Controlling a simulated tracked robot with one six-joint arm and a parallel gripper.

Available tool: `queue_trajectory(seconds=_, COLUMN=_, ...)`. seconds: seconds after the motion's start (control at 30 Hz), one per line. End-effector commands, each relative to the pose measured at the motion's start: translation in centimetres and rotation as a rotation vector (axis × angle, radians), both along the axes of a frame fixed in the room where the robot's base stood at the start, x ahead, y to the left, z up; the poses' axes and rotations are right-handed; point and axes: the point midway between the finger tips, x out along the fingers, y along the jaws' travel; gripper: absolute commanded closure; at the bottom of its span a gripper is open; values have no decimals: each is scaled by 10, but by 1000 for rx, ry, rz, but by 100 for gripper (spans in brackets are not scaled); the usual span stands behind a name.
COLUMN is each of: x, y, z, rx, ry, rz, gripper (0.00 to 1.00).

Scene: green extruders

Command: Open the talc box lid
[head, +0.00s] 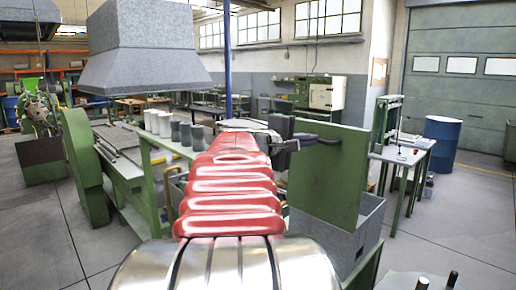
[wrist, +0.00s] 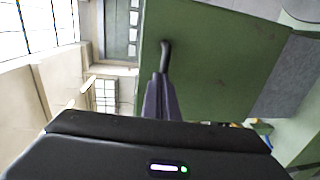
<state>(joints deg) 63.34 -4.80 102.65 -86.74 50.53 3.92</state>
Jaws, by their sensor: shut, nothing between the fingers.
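The talc box (head: 340,235) is a grey bin at the right of the middle in the head view, partly hidden behind my arm. Its flat green lid (head: 330,180) stands upright above it, so the box looks open. The lid also fills much of the upper right of the wrist view (wrist: 220,65). My gripper (head: 333,141) is shut and empty, at the lid's upper part. In the wrist view its dark fingers (wrist: 165,48) overlap the lid near its edge. I cannot tell whether they touch it. The inside of the box is mostly hidden.
A green machine bench (head: 125,165) with several grey and white cylinders stands at the left under a grey hood (head: 145,45). A small table (head: 405,155) and a blue barrel (head: 441,140) stand at the right.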

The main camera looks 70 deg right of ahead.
Motion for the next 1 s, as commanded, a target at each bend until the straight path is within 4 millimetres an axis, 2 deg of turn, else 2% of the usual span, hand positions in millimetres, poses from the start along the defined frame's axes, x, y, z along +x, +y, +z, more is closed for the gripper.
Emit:
queue_trajectory(seconds=0.17, x=6, y=15, z=4, rx=-1, ry=0, rz=5, gripper=100)
queue_trajectory(seconds=0.8, x=41, y=99, z=25, rx=-1, ry=-1, rz=4, gripper=100)
queue_trajectory(seconds=1.0, x=49, y=116, z=30, rx=0, ry=0, rz=3, gripper=100)
